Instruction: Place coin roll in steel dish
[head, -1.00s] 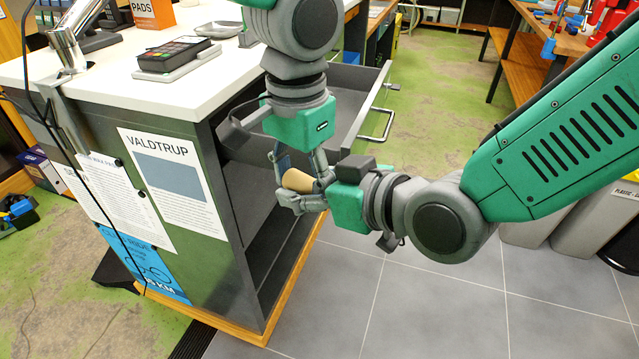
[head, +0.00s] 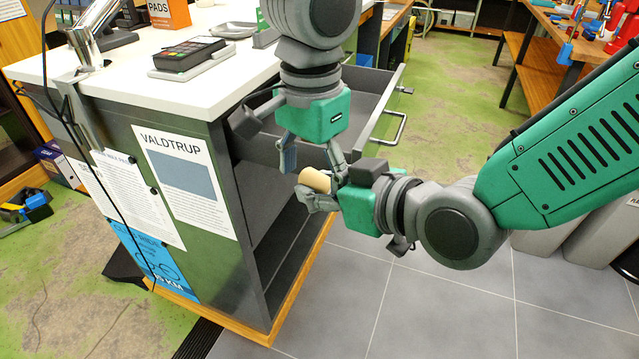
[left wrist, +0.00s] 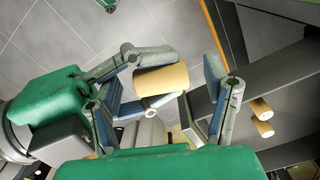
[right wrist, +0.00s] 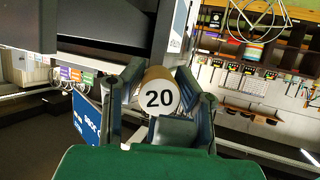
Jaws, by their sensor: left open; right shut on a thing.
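The tan coin roll (head: 315,180) is held in my right gripper (head: 322,188), whose fingers are shut on its sides. In the right wrist view the roll's white end (right wrist: 159,98) with "20" faces the camera between the fingers. My left gripper (head: 312,156) is open and empty, pointing down just above the roll. In the left wrist view the roll (left wrist: 161,80) shows between the spread left fingers; whether they touch it is unclear. The steel dish (head: 233,30), shallow and grey, sits on the white counter behind my left arm.
The counter (head: 150,92) carries a card terminal (head: 190,53) and an orange box (head: 169,13). An open drawer (head: 362,85) juts out beside my left gripper. Two more tan rolls (left wrist: 262,109) show in the left wrist view.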

